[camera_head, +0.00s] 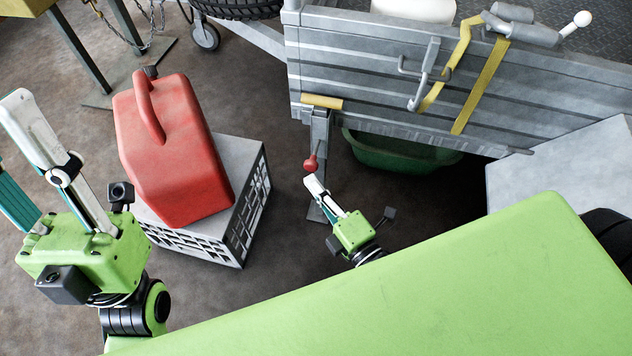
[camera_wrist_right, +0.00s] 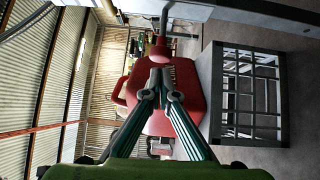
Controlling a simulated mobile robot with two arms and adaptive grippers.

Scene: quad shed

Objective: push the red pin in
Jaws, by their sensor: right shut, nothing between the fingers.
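The red pin (camera_head: 311,163) shows as a red knob on the grey metal bracket below the yellow-topped corner of the grey trailer side. My right gripper (camera_head: 314,182) is shut and empty, with its fingertips just below the knob in the head view. In the right wrist view the closed fingertips (camera_wrist_right: 160,80) point at the red knob (camera_wrist_right: 160,51) on its grey rod. I cannot tell whether they touch it. My left gripper (camera_head: 25,140) is at the left edge, fingers spread open and empty, one of them partly out of view.
A red fuel can (camera_head: 175,150) stands on a grey crate (camera_head: 252,205) left of the pin. A green tub (camera_head: 400,156) sits under the trailer side (camera_head: 370,75). A grey box (camera_head: 560,180) is at right. Floor between crate and bracket is clear.

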